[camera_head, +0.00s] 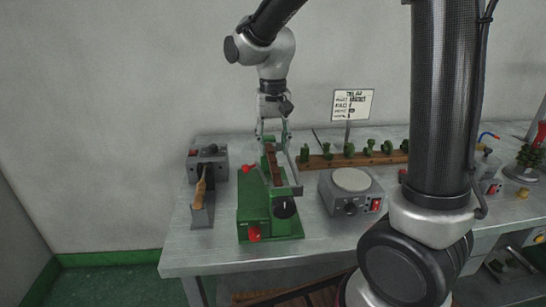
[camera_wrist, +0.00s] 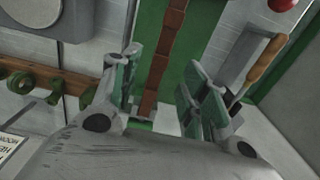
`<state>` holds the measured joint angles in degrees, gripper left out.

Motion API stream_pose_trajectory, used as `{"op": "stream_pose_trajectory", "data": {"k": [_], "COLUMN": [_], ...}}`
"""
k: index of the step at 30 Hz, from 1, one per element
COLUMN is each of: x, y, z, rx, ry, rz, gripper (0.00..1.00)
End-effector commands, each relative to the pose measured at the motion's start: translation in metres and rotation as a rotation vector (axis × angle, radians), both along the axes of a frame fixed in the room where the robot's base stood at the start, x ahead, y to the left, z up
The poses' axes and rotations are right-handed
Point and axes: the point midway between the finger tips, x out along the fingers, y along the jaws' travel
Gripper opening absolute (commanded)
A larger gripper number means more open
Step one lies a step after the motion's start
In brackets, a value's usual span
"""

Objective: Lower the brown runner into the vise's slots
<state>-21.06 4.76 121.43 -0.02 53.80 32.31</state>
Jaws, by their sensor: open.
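The brown runner (camera_head: 273,165) is a narrow, stepped brown strip at the green vise (camera_head: 256,208). It also shows in the wrist view (camera_wrist: 164,58), running up the middle over the green body (camera_wrist: 198,35). My gripper (camera_head: 276,180) is over the vise with its fingers on either side of the runner. In the wrist view my gripper (camera_wrist: 160,85) is open, with a visible gap between each finger and the runner. The slots are hidden, so I cannot tell how deep the runner sits in them.
A wooden-handled tool (camera_head: 201,191) stands in a grey holder left of the vise. A grey box (camera_head: 208,160) is behind it. A round-topped grey device (camera_head: 351,182) is at right. A wooden rack (camera_head: 330,161) with several green pieces and a sign (camera_head: 352,104) are behind.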

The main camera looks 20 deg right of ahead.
Motion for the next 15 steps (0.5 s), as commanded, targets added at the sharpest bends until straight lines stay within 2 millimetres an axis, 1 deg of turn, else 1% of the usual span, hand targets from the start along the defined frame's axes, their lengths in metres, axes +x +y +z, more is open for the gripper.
{"op": "stream_pose_trajectory", "data": {"k": [1,6,10,15], "x": [0.001,0.001,0.0,0.0], "y": [0.0,0.0,0.0,0.0], "z": [0.013,0.046,0.061,0.067], "rx": [0.002,0.001,0.001,0.0], "ry": [-0.005,-0.003,-0.001,0.0], "rz": [0.0,0.0,0.0,0.0], "gripper": [0.44,0.44,0.44,0.44]}}
